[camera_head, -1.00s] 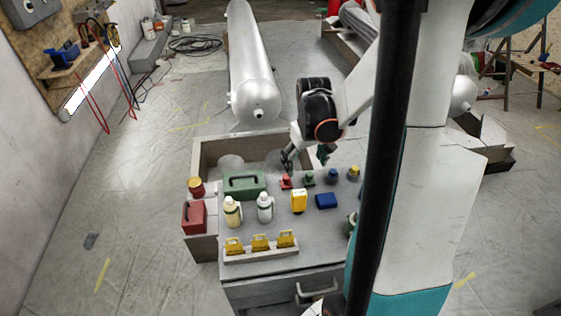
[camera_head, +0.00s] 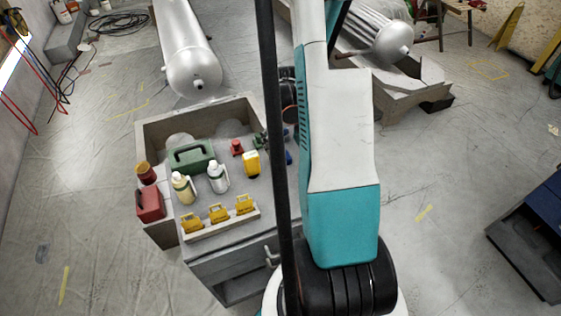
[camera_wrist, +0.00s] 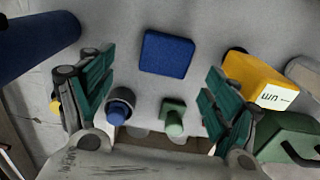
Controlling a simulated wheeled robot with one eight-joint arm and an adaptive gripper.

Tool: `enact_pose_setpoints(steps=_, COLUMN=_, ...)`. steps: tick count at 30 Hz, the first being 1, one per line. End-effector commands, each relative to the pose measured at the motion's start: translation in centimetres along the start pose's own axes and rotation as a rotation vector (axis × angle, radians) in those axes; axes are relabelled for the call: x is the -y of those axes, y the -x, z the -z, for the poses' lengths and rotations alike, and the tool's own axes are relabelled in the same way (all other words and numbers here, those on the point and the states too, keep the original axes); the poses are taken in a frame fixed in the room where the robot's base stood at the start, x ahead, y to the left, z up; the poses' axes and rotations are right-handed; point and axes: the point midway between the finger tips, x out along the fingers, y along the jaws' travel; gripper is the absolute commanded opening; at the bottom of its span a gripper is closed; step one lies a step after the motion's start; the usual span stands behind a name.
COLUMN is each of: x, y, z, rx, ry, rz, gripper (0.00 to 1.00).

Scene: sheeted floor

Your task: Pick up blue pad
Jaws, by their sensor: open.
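The blue pad (camera_wrist: 167,53) lies flat on the grey cart top (camera_wrist: 215,22), in the upper middle of the wrist view. In the head view only a sliver of the blue pad (camera_head: 289,157) shows behind the black pole and my arm. My gripper (camera_wrist: 155,95) is open and empty, its two green-padded fingers to either side and the pad between and beyond them, apart from both. In the head view my gripper is mostly hidden by my arm.
A blue-topped piece (camera_wrist: 118,110) and a green piece (camera_wrist: 173,118) stand between my fingers. A yellow box (camera_wrist: 262,82) is right of the pad, beside a green case (camera_wrist: 290,138). A dark blue cylinder (camera_wrist: 35,45) is at upper left. Bottles (camera_head: 218,178) stand further left on the cart.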

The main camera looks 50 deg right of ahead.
Motion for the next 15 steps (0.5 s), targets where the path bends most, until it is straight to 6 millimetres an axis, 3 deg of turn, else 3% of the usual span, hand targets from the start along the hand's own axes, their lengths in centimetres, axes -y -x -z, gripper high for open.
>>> enact_pose_setpoints(steps=5, x=0.2, y=-1.1, z=0.0, rx=0.000, ry=0.001, rz=0.000, gripper=0.82)
enact_pose_setpoints(steps=15, x=0.8, y=-5.3, z=-0.1, rx=0.001, ry=0.001, rz=-0.001, gripper=0.82)
